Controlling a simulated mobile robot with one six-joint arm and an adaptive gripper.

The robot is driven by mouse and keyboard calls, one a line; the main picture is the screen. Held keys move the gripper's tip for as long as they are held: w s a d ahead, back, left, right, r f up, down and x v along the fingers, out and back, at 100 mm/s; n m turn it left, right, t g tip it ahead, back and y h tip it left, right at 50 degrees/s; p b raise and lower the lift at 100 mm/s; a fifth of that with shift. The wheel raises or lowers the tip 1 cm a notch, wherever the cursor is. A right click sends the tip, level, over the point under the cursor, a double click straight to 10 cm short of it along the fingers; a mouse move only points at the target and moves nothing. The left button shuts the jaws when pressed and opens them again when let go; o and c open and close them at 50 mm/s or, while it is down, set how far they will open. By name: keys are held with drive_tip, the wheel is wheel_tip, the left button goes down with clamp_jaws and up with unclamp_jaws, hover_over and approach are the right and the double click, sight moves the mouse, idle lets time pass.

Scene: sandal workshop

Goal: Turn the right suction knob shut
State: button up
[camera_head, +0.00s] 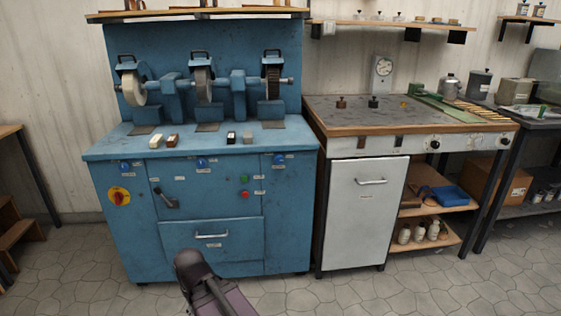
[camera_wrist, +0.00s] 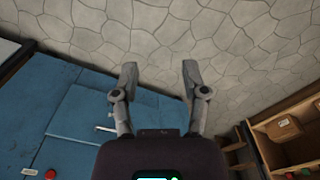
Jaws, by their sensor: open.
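The blue grinding machine (camera_head: 210,190) has three small blue knobs in a row on its upper front. The right one (camera_head: 278,159) is on the right panel, with a white label beneath it. The others are the left knob (camera_head: 125,167) and the middle knob (camera_head: 201,163). They are too small to read their turned position. My gripper (camera_wrist: 160,67) is open and empty in the wrist view, fingers spread, with floor and part of the blue front behind it. In the head view my arm rises from the bottom, in front of the drawer, below and left of the right knob.
The front also carries a red-and-yellow switch (camera_head: 119,196), a dark lever (camera_head: 165,198), green (camera_head: 244,180) and red (camera_head: 244,193) buttons, and a drawer handle (camera_head: 210,235). A white cabinet (camera_head: 364,215) stands just right. The floor (camera_head: 330,294) in front is clear.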

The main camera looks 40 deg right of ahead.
drive_tip(key=o, duration=0.3)
drive_tip(key=shift+o, duration=0.7)
drive_tip(key=shift+w, duration=0.2)
drive_tip(key=w+d+r+m+t+y, duration=0.1)
drive_tip(key=w+m+t+y, duration=0.15)
drive_tip(key=w+m, duration=0.2)
drive_tip(key=w+d+r+m+t+y, duration=0.1)
drive_tip(key=w+d+r+m+t, duration=0.15)
drive_tip(key=w, duration=0.35)
drive_tip(key=w+d+r+m+t, duration=0.7)
drive_tip(key=w+d+m, duration=0.3)
drive_tip(key=m, duration=0.2)
drive_tip(key=d+r+m+t+h, duration=0.1)
drive_tip(key=d+m+h, duration=0.3)
drive_tip(key=d+m, duration=0.4)
drive_tip(key=s+d+r+m+t+h, duration=0.1)
drive_tip(key=d+r+m+h, duration=0.3)
drive_tip(key=d+m, duration=0.4)
drive_tip(key=s+d+r+m+t+h, duration=0.1)
drive_tip(key=d+r+m+h, duration=0.2)
drive_tip(key=d+m, duration=0.5)
drive_tip(key=d+h, duration=0.1)
drive_tip(key=d, duration=0.6)
drive_tip(key=shift+r+m+t, duration=0.15)
drive_tip(key=shift+m+t, duration=0.15)
drive_tip(key=shift+t, duration=0.1)
